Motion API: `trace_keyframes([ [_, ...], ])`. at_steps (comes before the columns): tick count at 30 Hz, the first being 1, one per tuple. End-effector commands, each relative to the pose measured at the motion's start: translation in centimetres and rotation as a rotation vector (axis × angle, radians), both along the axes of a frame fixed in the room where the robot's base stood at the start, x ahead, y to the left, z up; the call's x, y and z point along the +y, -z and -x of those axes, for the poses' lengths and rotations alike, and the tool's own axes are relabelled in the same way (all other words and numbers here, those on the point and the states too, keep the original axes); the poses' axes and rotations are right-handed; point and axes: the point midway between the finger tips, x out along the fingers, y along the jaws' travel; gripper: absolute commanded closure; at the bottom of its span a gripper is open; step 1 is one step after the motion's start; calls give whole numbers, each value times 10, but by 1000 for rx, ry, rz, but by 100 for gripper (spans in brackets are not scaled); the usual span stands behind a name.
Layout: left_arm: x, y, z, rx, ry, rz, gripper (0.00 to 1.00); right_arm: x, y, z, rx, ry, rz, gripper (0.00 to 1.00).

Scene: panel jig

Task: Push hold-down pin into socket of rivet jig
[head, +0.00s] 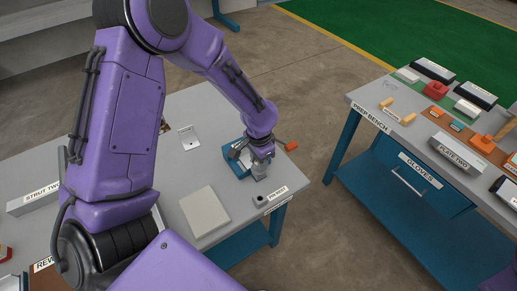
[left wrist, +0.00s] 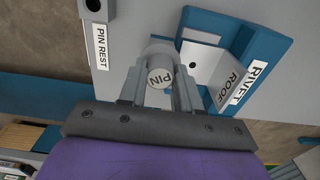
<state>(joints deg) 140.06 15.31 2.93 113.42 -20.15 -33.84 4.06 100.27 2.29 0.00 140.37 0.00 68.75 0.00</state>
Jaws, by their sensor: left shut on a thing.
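The hold-down pin (left wrist: 160,77) is a grey-white cylinder with a round end marked PIN. My left gripper (left wrist: 160,88) is shut on it, with a finger on each side. In the head view, the left gripper (head: 260,172) points down at the right side of the blue rivet jig (head: 232,160). In the left wrist view, the jig (left wrist: 270,62) lies just right of the pin and carries a tilted grey-white part marked ROOF (left wrist: 228,80). The socket and the pin's far end are hidden, so I cannot tell whether they touch. My right gripper is not in view.
The pin rest (head: 261,199), a grey block with a dark hole, stands empty at the bench's near right corner. A pale flat plate (head: 204,211) lies left of it. An orange piece (head: 291,146) shows beside the gripper. The prep bench (head: 362,104) stands across a floor gap.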

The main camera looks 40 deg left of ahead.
Motion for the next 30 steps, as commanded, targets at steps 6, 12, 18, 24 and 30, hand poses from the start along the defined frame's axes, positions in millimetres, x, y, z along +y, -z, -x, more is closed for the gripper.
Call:
trace_keyframes([
  [6, 0, 6, 0, 0, 0, 0, 100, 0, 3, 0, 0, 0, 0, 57],
  [12, 0, 6, 0, -1, 0, 0, 38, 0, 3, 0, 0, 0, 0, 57],
  [18, 0, 6, 0, -1, 0, 0, 38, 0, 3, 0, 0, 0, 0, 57],
  [24, 0, -17, -2, -6, 0, 0, 38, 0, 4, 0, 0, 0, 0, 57],
  [30, 0, -65, -1, -6, 0, 0, 38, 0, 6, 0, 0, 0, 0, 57],
])
